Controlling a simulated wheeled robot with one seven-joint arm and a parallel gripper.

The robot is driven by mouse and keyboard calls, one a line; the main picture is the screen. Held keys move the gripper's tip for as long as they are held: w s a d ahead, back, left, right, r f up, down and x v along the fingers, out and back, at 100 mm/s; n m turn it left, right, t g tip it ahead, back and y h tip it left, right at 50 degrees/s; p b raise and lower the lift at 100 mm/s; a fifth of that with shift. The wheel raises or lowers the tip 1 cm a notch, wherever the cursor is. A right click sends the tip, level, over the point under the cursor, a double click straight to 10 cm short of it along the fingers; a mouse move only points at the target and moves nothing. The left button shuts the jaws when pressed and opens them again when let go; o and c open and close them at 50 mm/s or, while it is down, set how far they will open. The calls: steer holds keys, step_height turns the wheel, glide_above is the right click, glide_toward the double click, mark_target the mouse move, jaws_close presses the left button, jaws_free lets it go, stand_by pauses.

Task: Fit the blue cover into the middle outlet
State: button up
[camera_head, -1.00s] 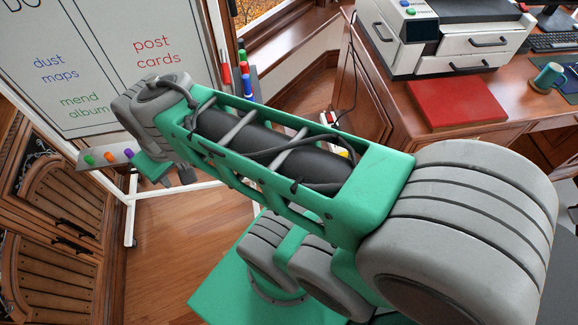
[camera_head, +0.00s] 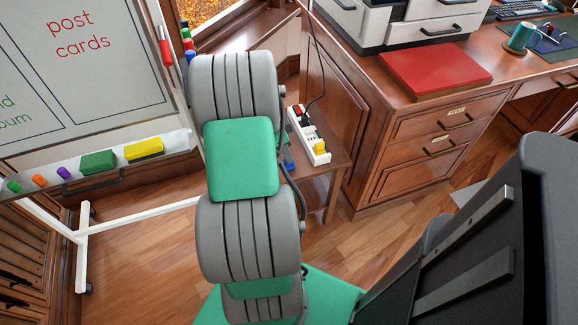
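A white power strip (camera_head: 310,138) lies on a small wooden side table (camera_head: 337,150). A black plug (camera_head: 302,121) with a cord and a bit of red fills its far end. A yellow cover (camera_head: 320,147) sits at its near end. The middle part between them looks bare, though the outlet is too small to make out. A small blue piece (camera_head: 288,160), likely the blue cover, shows on the left of the strip, partly hidden by my arm. My gripper is not in view; my arm's grey and green links fill the middle of the view.
A wooden desk (camera_head: 362,110) with drawers stands right of the side table, bearing a red book (camera_head: 434,70), a printer (camera_head: 400,22) and a teal mug (camera_head: 520,37). A whiteboard (camera_head: 80,75) with a marker tray (camera_head: 100,165) stands at left. Floor shows between them.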

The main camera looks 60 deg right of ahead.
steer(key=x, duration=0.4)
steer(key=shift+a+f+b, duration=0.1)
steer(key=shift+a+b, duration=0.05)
steer(key=shift+b, duration=0.25)
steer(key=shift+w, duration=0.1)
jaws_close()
